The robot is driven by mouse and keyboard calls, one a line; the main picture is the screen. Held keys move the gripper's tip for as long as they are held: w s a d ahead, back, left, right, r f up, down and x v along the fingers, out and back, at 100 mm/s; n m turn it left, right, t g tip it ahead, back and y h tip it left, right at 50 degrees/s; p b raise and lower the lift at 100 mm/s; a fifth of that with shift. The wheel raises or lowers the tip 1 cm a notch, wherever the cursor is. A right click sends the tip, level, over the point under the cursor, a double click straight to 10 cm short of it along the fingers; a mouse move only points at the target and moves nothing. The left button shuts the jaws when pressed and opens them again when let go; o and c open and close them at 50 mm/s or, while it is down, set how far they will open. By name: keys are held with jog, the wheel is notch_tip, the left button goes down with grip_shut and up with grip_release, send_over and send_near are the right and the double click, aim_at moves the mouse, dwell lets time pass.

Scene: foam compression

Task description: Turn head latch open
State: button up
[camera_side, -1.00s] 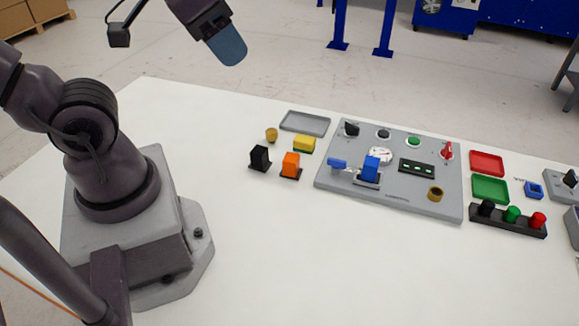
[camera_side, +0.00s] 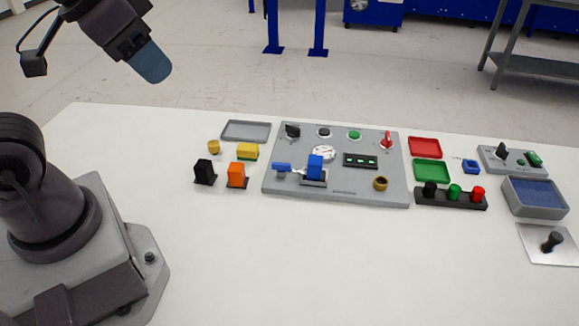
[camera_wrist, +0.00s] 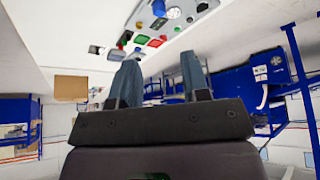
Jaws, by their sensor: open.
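A grey control panel (camera_side: 345,192) lies on the white table, in the middle of the side view. At its left is a small blue lever (camera_side: 282,167) lying sideways on a mount, and beside it a blue block (camera_side: 315,163) on a grey base. I cannot tell which of these is the head latch. My gripper (camera_side: 152,66) is high above the table's far left, well away from the panel. In the wrist view my gripper (camera_wrist: 160,58) has its two blue-grey fingers apart with nothing between them. The panel (camera_wrist: 190,20) shows there at the top.
A black block (camera_side: 205,172), an orange block (camera_side: 237,175), a yellow block (camera_side: 247,151) and a grey tray (camera_side: 246,131) lie left of the panel. Red (camera_side: 425,147) and green (camera_side: 431,172) trays and a button bar (camera_side: 450,199) lie right. The front table (camera_side: 340,265) is clear.

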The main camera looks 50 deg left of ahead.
jog(key=o, duration=0.3)
jog(key=shift+a, duration=0.1)
jog(key=shift+o, duration=1.1)
jog(key=shift+w+a+f+g, duration=0.1)
jog(key=shift+w+f+g, duration=0.25)
jog(key=shift+f, duration=0.2)
jog(key=shift+w+a+f+g, duration=0.1)
jog(key=shift+w+f+g, duration=0.1)
jog(key=shift+f+g, duration=0.25)
jog(key=n+g, duration=0.4)
jog(key=n, duration=0.5)
send_near(281, 163)
notch_tip(281, 163, down, 9)
jog(key=shift+f, duration=0.1)
jog(key=shift+c, duration=0.2)
jog(key=c, duration=0.9)
